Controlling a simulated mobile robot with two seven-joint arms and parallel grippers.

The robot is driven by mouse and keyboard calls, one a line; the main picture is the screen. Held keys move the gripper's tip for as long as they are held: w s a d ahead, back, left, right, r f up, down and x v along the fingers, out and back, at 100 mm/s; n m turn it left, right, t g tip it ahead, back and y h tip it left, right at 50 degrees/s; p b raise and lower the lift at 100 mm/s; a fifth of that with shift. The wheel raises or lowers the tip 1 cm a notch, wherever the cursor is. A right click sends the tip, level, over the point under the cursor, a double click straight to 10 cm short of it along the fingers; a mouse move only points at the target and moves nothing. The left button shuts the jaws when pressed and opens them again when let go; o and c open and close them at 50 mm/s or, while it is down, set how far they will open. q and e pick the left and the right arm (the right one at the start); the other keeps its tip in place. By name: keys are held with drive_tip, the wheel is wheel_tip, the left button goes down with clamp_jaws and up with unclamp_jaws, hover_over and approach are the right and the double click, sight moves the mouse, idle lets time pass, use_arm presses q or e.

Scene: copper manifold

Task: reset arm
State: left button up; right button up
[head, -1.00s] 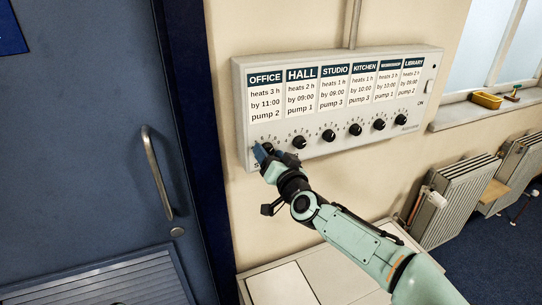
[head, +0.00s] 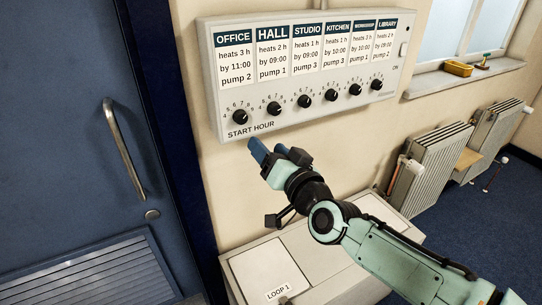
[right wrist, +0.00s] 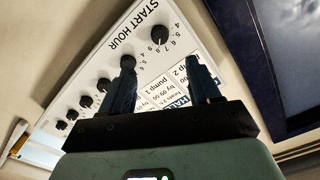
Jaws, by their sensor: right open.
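My right gripper (head: 270,150) is just below the wall control panel (head: 330,112), apart from it, under the START HOUR label. Its two blue fingers are open with nothing between them, as the right wrist view (right wrist: 160,85) also shows. The panel has a row of black knobs. The office knob (head: 240,117) is closest above the gripper and also shows in the right wrist view (right wrist: 159,32). My left gripper is not in either view.
A blue door with a metal handle (head: 125,150) is at the left. A pale cabinet (head: 245,265) marked LOOP 1 stands below the panel. Radiators (head: 430,165) and a windowsill with a yellow tray (head: 458,68) are at the right.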

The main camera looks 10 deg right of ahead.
idle(0.3)
wheel_tip(320, 180, down, 21)
drive_tip(key=w+d+g+h+p, duration=0.2)
drive_tip(key=w+g, duration=0.1)
drive_tip(key=g, duration=0.1)
drive_tip(key=s+d+f+m+g+h+p, duration=0.1)
drive_tip(key=s+f+g, duration=0.15)
drive_tip(key=f, duration=0.65)
drive_tip(key=s+d+f+g+p, duration=0.15)
drive_tip(key=s+f, duration=0.25)
drive_tip(key=f, duration=0.5)
drive_tip(key=s+d+f+m+g+p, duration=0.15)
drive_tip(key=s+f+g, duration=0.25)
drive_tip(key=s+f, duration=0.95)
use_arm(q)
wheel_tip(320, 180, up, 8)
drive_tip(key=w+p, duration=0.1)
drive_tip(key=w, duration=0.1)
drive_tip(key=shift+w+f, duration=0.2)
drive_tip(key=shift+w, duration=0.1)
use_arm(e)
drive_tip(key=s+f+g, duration=0.2)
drive_tip(key=s+f, duration=0.1)
drive_tip(key=s, duration=0.6)
drive_tip(key=s+d+f+g, duration=0.1)
drive_tip(key=s+f+g, duration=0.2)
drive_tip(key=s, duration=0.6)
drive_tip(key=shift+s+d+g, duration=0.15)
drive_tip(key=shift+s+g, duration=0.15)
drive_tip(key=shift+s, duration=0.05)
